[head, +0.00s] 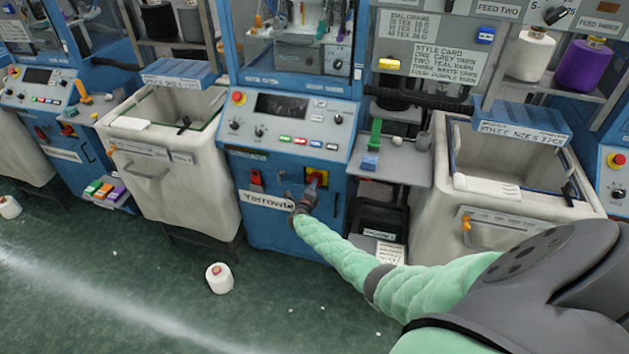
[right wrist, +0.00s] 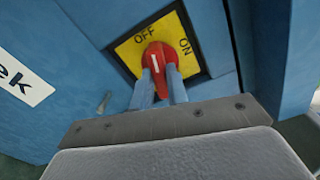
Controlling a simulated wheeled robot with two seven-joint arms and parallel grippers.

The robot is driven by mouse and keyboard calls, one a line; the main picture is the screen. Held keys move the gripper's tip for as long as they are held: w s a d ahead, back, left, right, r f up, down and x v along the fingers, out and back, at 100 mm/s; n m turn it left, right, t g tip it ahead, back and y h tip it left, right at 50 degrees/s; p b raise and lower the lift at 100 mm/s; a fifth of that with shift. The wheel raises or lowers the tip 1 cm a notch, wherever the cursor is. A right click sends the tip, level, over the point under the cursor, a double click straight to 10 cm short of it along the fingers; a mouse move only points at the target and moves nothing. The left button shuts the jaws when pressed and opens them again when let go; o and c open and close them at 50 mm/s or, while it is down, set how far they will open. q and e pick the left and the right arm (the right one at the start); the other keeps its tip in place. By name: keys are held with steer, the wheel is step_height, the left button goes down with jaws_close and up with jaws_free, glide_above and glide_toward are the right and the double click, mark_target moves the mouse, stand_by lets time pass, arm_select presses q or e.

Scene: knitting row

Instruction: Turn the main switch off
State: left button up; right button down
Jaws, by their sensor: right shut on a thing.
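The main switch is a red rotary knob (right wrist: 160,62) on a yellow plate (right wrist: 127,52) marked OFF and ON, set in the blue machine front. In the right wrist view its white mark points roughly up the picture, nearer OFF than ON. My right gripper (right wrist: 161,88) is shut on the knob, one finger on each side. My left gripper is not in view.
A red switch (head: 256,180) sits left of the main switch, below the sloped control panel (head: 285,121). Pale bins (head: 186,190) flank the machine, left and right. A small shelf (head: 408,163) holds tools.

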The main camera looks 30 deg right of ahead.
steer(key=shift+r+n+p, duration=0.1)
steer(key=shift+n+p, duration=0.7)
steer(key=shift+n, duration=0.1)
steer(key=shift+n+p, duration=0.3)
steer(key=shift+n, duration=0.2)
steer(key=c, duration=1.6)
jaws_free()
steer(key=shift+c, duration=0.2)
steer(key=shift+a, duration=0.1)
